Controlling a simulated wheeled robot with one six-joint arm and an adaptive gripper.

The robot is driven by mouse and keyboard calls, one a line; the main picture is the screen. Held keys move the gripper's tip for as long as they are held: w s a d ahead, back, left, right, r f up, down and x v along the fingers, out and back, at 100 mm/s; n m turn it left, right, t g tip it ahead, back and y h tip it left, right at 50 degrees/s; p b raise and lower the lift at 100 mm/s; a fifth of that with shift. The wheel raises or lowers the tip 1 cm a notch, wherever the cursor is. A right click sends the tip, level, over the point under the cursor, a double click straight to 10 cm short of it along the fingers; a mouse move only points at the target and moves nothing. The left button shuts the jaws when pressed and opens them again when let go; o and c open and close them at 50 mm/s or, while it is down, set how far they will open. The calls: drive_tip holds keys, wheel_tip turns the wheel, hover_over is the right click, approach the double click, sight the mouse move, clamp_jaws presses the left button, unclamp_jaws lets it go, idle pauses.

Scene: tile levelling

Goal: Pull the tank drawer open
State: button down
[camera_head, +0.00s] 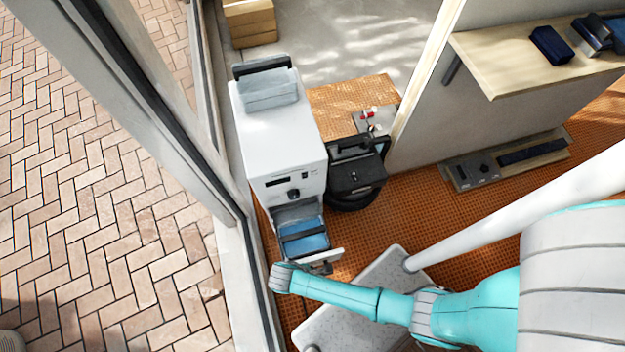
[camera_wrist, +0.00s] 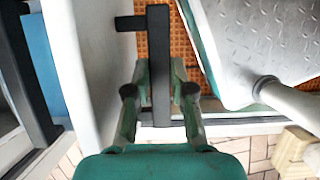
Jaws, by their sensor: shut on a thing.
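The tank drawer (camera_head: 323,256) juts out from the lower front of a white machine (camera_head: 280,130); it stands partly open, with a blue tank (camera_head: 304,240) showing inside. In the wrist view the drawer's pale front (camera_wrist: 95,60) is left of my gripper, and blue (camera_wrist: 40,50) shows behind it. A dark bar handle (camera_wrist: 158,30) on the drawer front runs between my fingers. My gripper (camera_wrist: 160,85) is shut on this handle. In the head view my gripper (camera_head: 322,268) is at the drawer's front, partly hidden by my arm.
A black machine (camera_head: 354,175) stands right of the white one. A glass door frame (camera_head: 185,130) runs close on the left. A wooden shelf (camera_head: 500,70) juts from the wall at right. Orange matting (camera_head: 420,210) covers the floor around, with clear room right of the drawer.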

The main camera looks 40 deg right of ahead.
drive_tip(key=c, duration=1.3)
unclamp_jaws()
drive_tip(key=shift+r, duration=0.1)
drive_tip(key=v, duration=1.2)
